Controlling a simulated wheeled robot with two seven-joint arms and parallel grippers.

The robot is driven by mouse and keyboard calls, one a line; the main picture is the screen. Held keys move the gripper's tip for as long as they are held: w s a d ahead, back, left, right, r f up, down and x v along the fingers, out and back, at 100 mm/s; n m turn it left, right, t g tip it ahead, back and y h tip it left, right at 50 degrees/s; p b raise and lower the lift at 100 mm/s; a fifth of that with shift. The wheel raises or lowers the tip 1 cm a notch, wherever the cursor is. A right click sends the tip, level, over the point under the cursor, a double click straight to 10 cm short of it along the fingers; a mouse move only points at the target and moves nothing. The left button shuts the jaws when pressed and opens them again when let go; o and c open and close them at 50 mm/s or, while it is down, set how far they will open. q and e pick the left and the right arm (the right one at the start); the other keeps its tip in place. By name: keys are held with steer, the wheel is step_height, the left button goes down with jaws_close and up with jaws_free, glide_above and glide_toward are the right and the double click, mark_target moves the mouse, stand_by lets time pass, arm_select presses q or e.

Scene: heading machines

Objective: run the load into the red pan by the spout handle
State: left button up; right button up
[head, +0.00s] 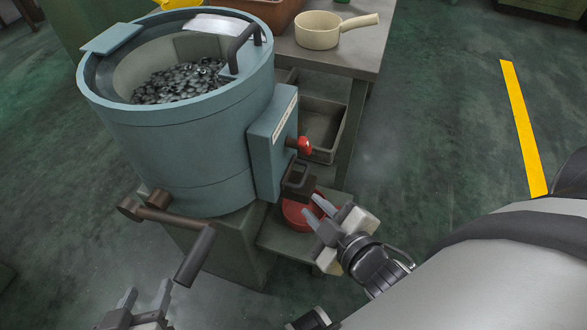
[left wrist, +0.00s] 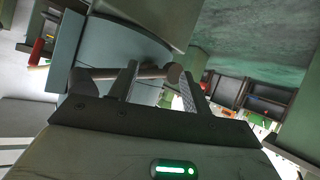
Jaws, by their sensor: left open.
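A blue-grey drum (head: 190,150) holds a load of dark metal pieces (head: 180,82). A spout box (head: 270,148) on its right side carries a red-tipped handle (head: 304,146), with a dark spout (head: 298,180) below. The red pan (head: 298,214) sits under the spout on a low shelf, partly hidden by my right gripper (head: 311,204). That gripper's fingers are apart over the pan, with nothing seen between them. My left gripper (head: 147,294) is open and empty at the bottom left, below the drum's crank (head: 195,256). The crank also shows beyond its fingers in the left wrist view (left wrist: 150,72).
A cream saucepan (head: 318,32) stands on the bench (head: 365,55) behind, beside a brown tray (head: 262,12). A grey bin (head: 323,125) sits under the bench. The floor on the right is clear, with a yellow line (head: 525,125).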

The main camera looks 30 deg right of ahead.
steer(key=s+d+f+n+t+h+b, duration=0.1)
steer(key=s+d+f+n+t+b, duration=0.15)
steer(key=f+n+b, duration=0.4)
steer(key=n+p, duration=0.2)
steer(key=n, duration=0.2)
glide_toward(304, 175)
steer(key=w, duration=0.5)
steer(key=w+f, duration=0.1)
steer(key=w+p, duration=0.1)
steer(key=w, duration=0.1)
steer(key=shift+w+d+f, duration=0.3)
steer(key=shift+d+f, duration=0.05)
arm_select(q)
step_height(304, 175, down, 9)
steer(key=d+g, duration=0.1)
steer(key=shift+s+f+g, duration=0.15)
steer(key=shift+g, duration=0.25)
arm_select(e)
steer(key=shift+w+f, duration=0.15)
steer(key=shift+w, duration=0.55)
arm_select(q)
steer(key=shift+d, duration=0.1)
arm_select(e)
jaws_close()
